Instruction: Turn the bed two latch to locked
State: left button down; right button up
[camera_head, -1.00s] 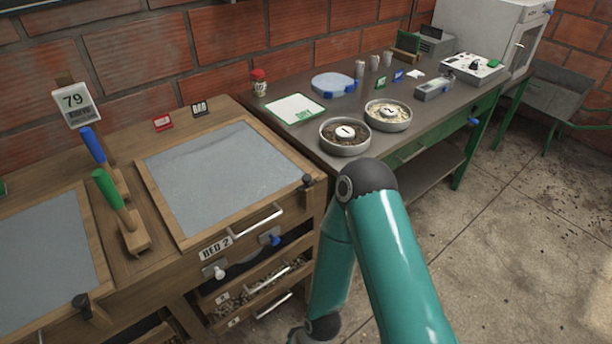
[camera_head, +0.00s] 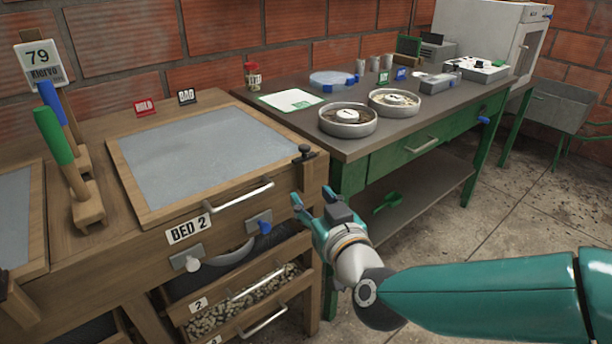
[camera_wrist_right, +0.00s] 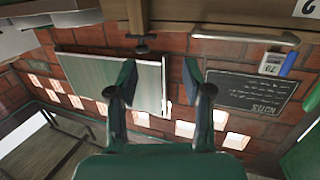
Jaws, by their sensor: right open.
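The bed two bench front carries a BED 2 label (camera_head: 188,229). Below it, right of the label, a blue knob (camera_head: 264,227) sits on a small metal plate, and a white knob (camera_head: 192,263) sits on another plate to the left. A black knob (camera_head: 304,152) stands at the bed's front right corner. I cannot tell for sure which is the latch. My right gripper (camera_head: 314,198) is open and empty, right of the blue knob and below the black knob, apart from both. Its two fingers show in the right wrist view (camera_wrist_right: 157,78).
A metal bar handle (camera_head: 232,196) runs along the bed front. Open drawers with pale pieces (camera_head: 240,300) are below. A grey table with round pans (camera_head: 348,120) and a green drawer stands to the right. Concrete floor (camera_head: 440,235) lies open beyond it.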

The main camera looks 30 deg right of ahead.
jog(key=s+d+r+h, duration=0.1)
jog(key=s+d+r, duration=0.1)
jog(key=p, duration=0.5)
send_near(306, 150)
pick_arm(q)
notch_tip(306, 150, up, 4)
jog(key=shift+f, duration=0.15)
pick_arm(e)
jog(key=shift+m+t+h, duration=0.3)
jog(key=shift+m+t, duration=0.1)
jog(key=x, duration=1.1)
jog(key=shift+w+f, duration=0.2)
jog(key=shift+f, duration=0.15)
jog(key=shift+c, duration=0.2)
grip_shut()
pick_arm(q)
jog(key=shift+f, duration=0.1)
